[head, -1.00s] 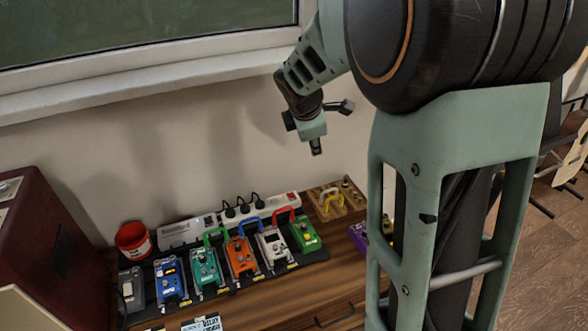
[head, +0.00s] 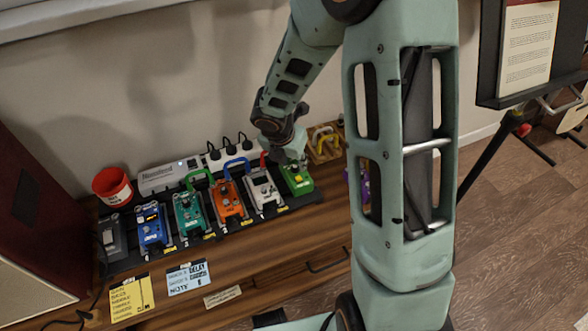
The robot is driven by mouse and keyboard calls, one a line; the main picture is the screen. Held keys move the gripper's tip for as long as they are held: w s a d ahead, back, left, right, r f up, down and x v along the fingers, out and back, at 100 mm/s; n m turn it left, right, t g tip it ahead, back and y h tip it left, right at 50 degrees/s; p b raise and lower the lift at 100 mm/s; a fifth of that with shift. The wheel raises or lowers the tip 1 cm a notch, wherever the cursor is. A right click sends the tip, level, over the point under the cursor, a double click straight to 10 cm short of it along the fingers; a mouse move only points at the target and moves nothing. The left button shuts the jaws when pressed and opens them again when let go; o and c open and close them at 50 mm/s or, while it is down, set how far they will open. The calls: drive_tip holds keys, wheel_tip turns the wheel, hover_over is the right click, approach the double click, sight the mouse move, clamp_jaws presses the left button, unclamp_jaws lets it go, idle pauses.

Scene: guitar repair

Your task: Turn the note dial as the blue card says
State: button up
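A light blue card (head: 188,278) lies on the front of the wooden bench; its large words seem to include "DELAY", the rest is too small to read. A row of pedals stands on a black board: blue (head: 151,228), teal (head: 189,214), orange (head: 229,203), white (head: 263,190) and green (head: 297,178). I cannot tell which knob is the note dial. My gripper (head: 292,158) points down at the back of the white and green pedals. Its fingertips are too small and dark to show whether they are open or touching anything.
A yellow card (head: 131,299) lies left of the blue card. A red cup (head: 112,187) and a white power strip (head: 227,153) stand behind the pedals. A dark red amplifier (head: 35,220) is at left. A music stand (head: 525,60) is at right. The bench's front strip is mostly clear.

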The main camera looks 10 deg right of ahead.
sight(295, 168)
drive_tip(key=shift+b+x, duration=0.4)
drive_tip(key=shift+x, duration=1.1)
drive_tip(key=shift+c, duration=0.3)
clamp_jaws()
